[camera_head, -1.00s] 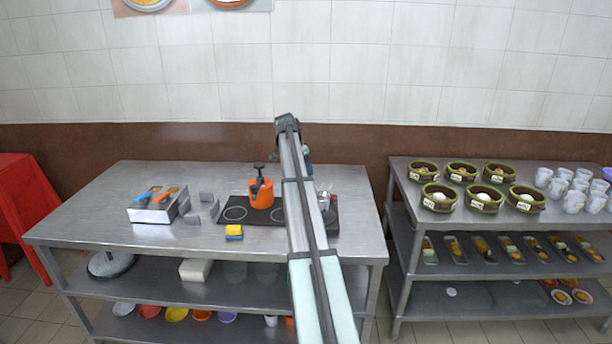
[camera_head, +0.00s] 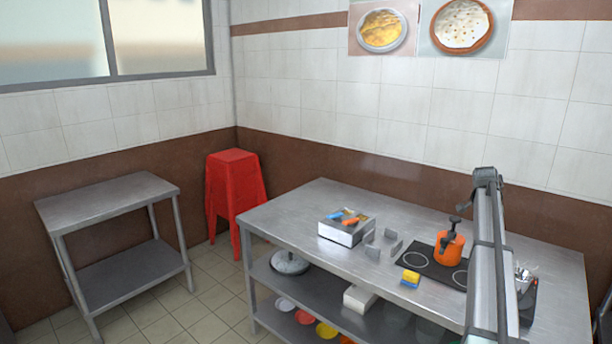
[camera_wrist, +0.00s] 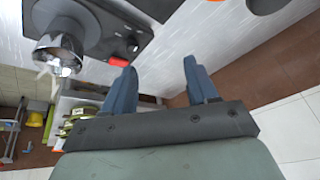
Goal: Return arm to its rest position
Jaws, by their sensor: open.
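My arm (camera_head: 487,250) rises at the right of the head view, in front of the steel table (camera_head: 290,215). My gripper (camera_wrist: 160,84) shows in the wrist view with its two dark blue fingers spread apart and nothing between them. In the head view the gripper cannot be made out behind the arm. In the wrist view a shiny metal cup (camera_wrist: 58,55) and a dark panel with a knob lie at upper left of the fingers, apart from them.
An orange pot (camera_head: 448,247) stands on the black hob (camera_head: 425,262), close left of my arm. A yellow and blue sponge (camera_head: 410,278) and a metal box with orange and blue-handled tools (camera_head: 340,232) lie further left. Red stools (camera_head: 235,185) and a bare steel table (camera_head: 110,200) stand at left.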

